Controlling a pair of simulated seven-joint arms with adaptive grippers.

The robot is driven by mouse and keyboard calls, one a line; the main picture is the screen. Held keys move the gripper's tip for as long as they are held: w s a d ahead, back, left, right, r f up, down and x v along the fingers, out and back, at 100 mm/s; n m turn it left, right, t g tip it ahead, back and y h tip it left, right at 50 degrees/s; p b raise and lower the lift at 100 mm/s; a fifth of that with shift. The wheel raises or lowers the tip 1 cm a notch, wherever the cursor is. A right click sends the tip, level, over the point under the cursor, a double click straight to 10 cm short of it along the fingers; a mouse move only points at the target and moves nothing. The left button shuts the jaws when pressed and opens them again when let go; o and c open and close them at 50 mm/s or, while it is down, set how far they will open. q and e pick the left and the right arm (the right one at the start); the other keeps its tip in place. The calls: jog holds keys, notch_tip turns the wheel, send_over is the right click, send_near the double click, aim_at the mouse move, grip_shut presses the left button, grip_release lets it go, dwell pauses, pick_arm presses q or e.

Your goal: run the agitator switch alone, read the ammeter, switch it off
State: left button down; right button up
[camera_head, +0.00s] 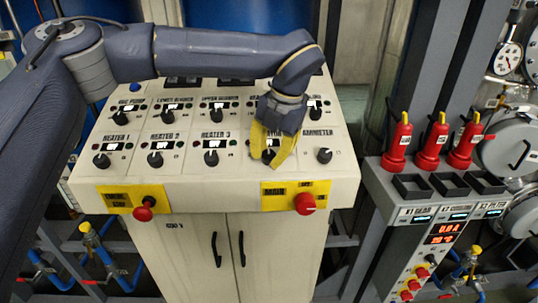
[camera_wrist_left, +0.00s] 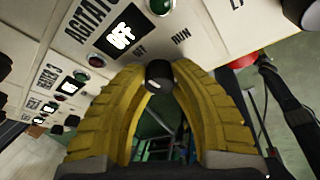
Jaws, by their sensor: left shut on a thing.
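The agitator switch, a black rotary knob (camera_wrist_left: 159,74), sits on the sloped cream control panel (camera_head: 190,190). OFF and RUN are printed beside it, and the agitator display (camera_wrist_left: 121,36) above it reads OFF. My left gripper (camera_head: 269,160) is over this knob, its yellow fingers shut on it; in the left wrist view the fingertips (camera_wrist_left: 159,78) are on both sides of the knob. The fingers mostly hide the knob in the head view. A red digital readout (camera_head: 448,228) on the grey box at right seems to show 0.0 A. My right gripper is out of view.
Other knobs, such as the heater 3 knob (camera_head: 211,158) and the knob to the right (camera_head: 324,155), flank the switch. Red mushroom buttons (camera_head: 305,203) (camera_head: 143,209) stick out from the panel front. Several red yellow-tipped units (camera_head: 432,147) stand on the grey box.

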pick_arm(q)
jog(key=shift+f+m+y, duration=0.1)
jog(key=shift+m+y, duration=0.2)
jog(key=shift+m, duration=0.4)
dwell(0.4)
jog(key=m+t, duration=0.1)
jog(key=m, duration=0.2)
jog(key=shift+s+m+y, duration=0.1)
jog(key=shift+m+y, duration=0.2)
jog(key=shift+m, duration=0.1)
jog(key=m+t, duration=0.1)
jog(key=m, duration=0.2)
jog(key=m+t, duration=0.1)
jog(key=m, duration=0.2)
jog(key=shift+m, duration=0.3)
dwell(0.4)
jog(key=c, duration=1.3)
grip_release()
jog(key=shift+a, duration=0.15)
jog(key=shift+o, duration=1.3)
